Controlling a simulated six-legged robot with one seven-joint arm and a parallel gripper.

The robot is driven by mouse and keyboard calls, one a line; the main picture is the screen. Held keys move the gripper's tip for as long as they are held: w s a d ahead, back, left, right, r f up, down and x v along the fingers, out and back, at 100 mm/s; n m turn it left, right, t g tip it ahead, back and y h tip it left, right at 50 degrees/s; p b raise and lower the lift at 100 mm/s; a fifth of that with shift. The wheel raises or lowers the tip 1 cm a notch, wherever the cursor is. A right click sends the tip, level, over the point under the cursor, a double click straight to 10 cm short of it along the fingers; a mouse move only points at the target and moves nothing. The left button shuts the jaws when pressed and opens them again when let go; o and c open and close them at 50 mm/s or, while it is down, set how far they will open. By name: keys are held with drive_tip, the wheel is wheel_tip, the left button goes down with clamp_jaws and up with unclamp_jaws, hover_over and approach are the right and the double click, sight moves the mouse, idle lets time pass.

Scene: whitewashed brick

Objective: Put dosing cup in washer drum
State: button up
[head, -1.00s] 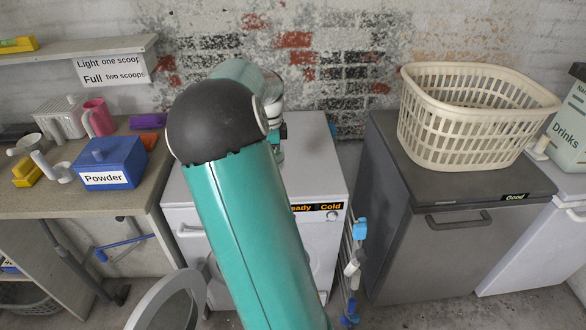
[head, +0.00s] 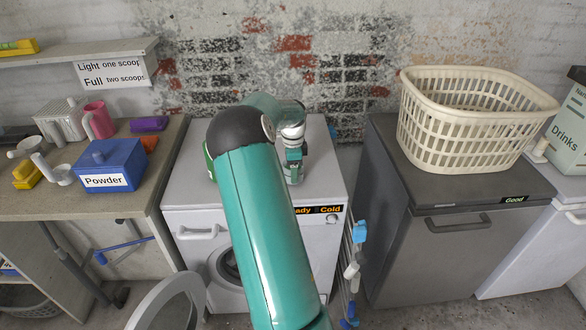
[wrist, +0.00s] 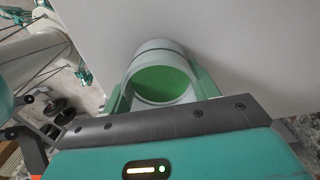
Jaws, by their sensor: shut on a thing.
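My gripper is shut on a pale round cup with a green inside, taken to be the dosing cup (wrist: 148,47). In the wrist view the cup sits between both pale green fingers of my gripper (wrist: 160,85), its mouth towards the camera. In the head view my gripper (head: 293,172) hangs over the white washer's top (head: 325,165); the cup is hard to make out there. The washer's round door (head: 152,300) stands open to the left. The drum opening (head: 228,266) shows partly, with my arm covering its right side.
A bench at left holds a blue Powder box (head: 108,165), a pink mug (head: 98,119) and white scoops. A green thing (head: 208,163) is partly hidden behind my arm. A drying rack (head: 352,265) stands right of the washer. A cream basket (head: 470,120) sits on a grey appliance (head: 440,235).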

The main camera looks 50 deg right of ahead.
drive_tip(key=shift+f, duration=0.1)
drive_tip(key=shift+f, duration=0.1)
drive_tip(key=o, duration=1)
drive_tip(key=shift+c, duration=0.2)
